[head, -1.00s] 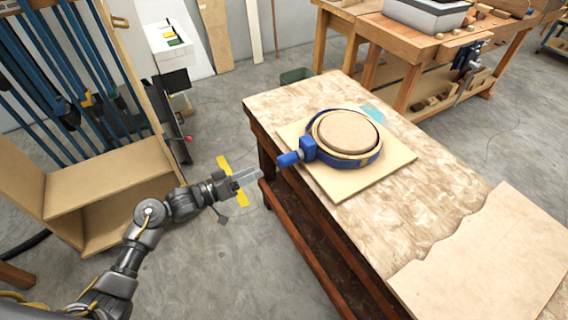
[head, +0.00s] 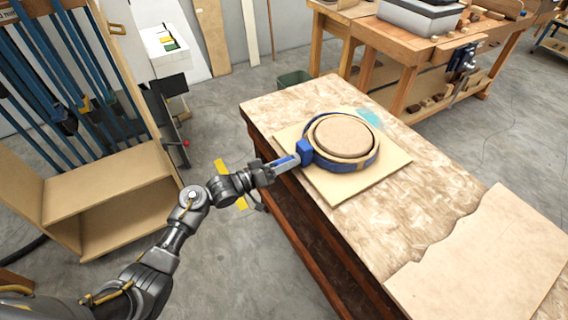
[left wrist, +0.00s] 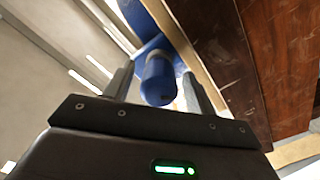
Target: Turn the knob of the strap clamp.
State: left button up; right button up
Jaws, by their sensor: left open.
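The strap clamp (head: 338,164) is a blue band around a round wooden form (head: 344,136) on a square light board (head: 385,176). Its blue knob (head: 287,162) sticks out to the left past the table edge. My left gripper (head: 286,164) is at the knob, with its fingers on either side of it. In the left wrist view the knob (left wrist: 158,80) sits between the two open fingers (left wrist: 160,92); I cannot tell whether they touch it. The knob is partly hidden by the fingers in the head view. My right gripper is not in view.
The worktable (head: 270,103) has a thin wooden sheet (head: 490,260) at its near right. A shelf rack with blue clamps (head: 75,110) stands at the left. A second workbench (head: 400,45) stands behind. Open floor lies between rack and table.

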pick_arm(q)
jog(key=c, duration=0.9)
jog(key=shift+d, duration=0.15)
jog(key=shift+c, duration=0.5)
jog(key=shift+m, duration=0.3)
jog(key=shift+a+m+b, duration=0.2)
jog(key=shift+m+b, duration=0.15)
jog(key=shift+m, duration=0.55)
jog(key=shift+m+b, duration=0.65)
jog(key=shift+m, duration=1.55)
